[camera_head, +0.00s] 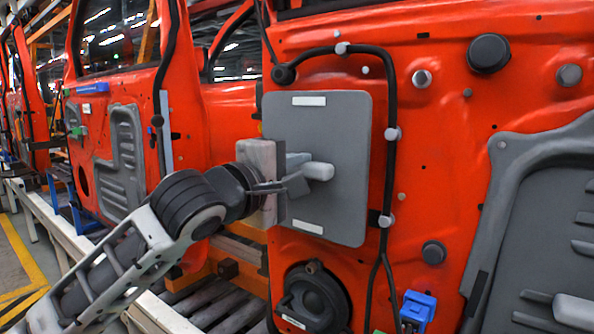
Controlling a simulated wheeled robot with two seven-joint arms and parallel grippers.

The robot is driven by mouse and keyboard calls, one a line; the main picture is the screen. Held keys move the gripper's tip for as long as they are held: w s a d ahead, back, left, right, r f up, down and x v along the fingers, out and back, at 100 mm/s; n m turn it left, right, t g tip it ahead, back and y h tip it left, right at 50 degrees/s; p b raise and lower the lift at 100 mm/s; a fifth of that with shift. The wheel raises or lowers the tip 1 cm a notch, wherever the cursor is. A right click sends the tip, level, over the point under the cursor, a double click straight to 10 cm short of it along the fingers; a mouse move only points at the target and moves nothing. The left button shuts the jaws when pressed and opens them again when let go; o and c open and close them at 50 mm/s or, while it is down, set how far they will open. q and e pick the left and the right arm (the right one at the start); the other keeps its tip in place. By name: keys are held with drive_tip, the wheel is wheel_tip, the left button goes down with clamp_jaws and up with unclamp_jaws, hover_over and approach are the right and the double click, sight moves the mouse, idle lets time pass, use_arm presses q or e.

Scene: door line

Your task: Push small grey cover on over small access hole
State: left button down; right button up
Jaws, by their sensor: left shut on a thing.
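The small grey cover (345,120) is a flat upright plate with rounded corners, a white strip near its top and another near its bottom. It is in front of the red door (450,140), left of a black cable. A pale handle (319,171) sticks out from its middle. My left gripper (297,174) comes in from the left and is shut on this handle. The gripper body hides part of the plate's left edge. The small access hole is not visible; the cover hides the door there. I cannot tell whether the plate touches the door. My right gripper does not show.
A black cable (391,175) with clips runs close along the cover's top and right. Below are a round black speaker (312,299) and a blue connector (418,308). A large grey panel (540,215) is at right. More red doors stand at left.

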use_arm(q)
drive_tip(key=shift+w+d, duration=0.4)
drive_tip(key=shift+w, duration=0.15)
idle(0.4)
drive_tip(key=shift+w+d, duration=0.1)
drive_tip(key=shift+w, duration=0.05)
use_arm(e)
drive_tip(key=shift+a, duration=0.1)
use_arm(q)
drive_tip(key=c, duration=1.2)
unclamp_jaws()
drive_tip(key=shift+w, duration=0.1)
